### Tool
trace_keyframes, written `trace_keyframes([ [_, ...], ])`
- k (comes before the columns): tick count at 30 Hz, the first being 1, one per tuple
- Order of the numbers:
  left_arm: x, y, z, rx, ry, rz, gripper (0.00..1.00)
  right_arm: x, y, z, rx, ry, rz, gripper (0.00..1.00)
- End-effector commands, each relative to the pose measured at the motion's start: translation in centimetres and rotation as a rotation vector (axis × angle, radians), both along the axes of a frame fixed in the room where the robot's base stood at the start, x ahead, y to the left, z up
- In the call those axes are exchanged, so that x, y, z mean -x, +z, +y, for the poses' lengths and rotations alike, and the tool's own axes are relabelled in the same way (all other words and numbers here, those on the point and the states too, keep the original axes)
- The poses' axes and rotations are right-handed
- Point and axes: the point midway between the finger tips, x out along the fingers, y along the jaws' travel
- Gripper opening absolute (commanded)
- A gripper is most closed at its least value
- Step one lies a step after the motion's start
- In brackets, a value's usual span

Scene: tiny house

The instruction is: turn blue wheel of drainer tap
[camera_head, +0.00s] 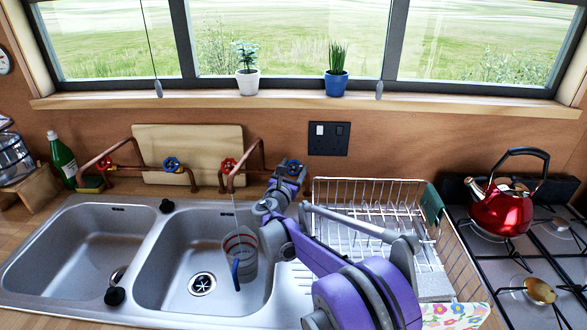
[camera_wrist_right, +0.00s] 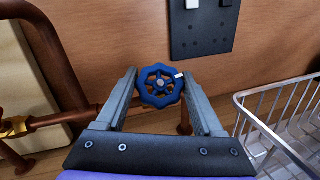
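The blue wheel (camera_head: 293,168) of the tap by the drainer is on the copper pipework at the wall, left of the dish rack. In the right wrist view the blue wheel (camera_wrist_right: 160,86) faces the camera, between the two fingertips of my right gripper (camera_wrist_right: 159,76). The fingers are spread to about the wheel's width; I cannot tell whether they touch it. In the head view my right gripper (camera_head: 283,183) reaches up to the wheel and partly hides it and the pipe. My left gripper is not in view.
The tap's red wheel (camera_head: 229,166) is left of the blue one. Another tap has red (camera_head: 104,164) and blue (camera_head: 172,165) wheels. A mug (camera_head: 240,256) stands in the right basin. The dish rack (camera_head: 375,183) is beside my right arm. A red kettle (camera_head: 502,208) is on the hob.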

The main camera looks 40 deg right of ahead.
Motion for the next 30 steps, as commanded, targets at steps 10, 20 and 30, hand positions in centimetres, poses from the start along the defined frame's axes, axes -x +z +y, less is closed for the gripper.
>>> trace_keyframes([
  [10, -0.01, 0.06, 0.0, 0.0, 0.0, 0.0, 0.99, -0.1, 0.02, 0.07, -0.014, -0.023, -0.013, 0.14],
  [20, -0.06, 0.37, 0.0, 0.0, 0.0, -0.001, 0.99, -0.05, 0.02, 0.03, -0.086, -0.151, -0.074, 0.13],
  [30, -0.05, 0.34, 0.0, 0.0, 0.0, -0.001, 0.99, -0.02, 0.01, 0.02, -0.086, -0.15, -0.074, 0.92],
])
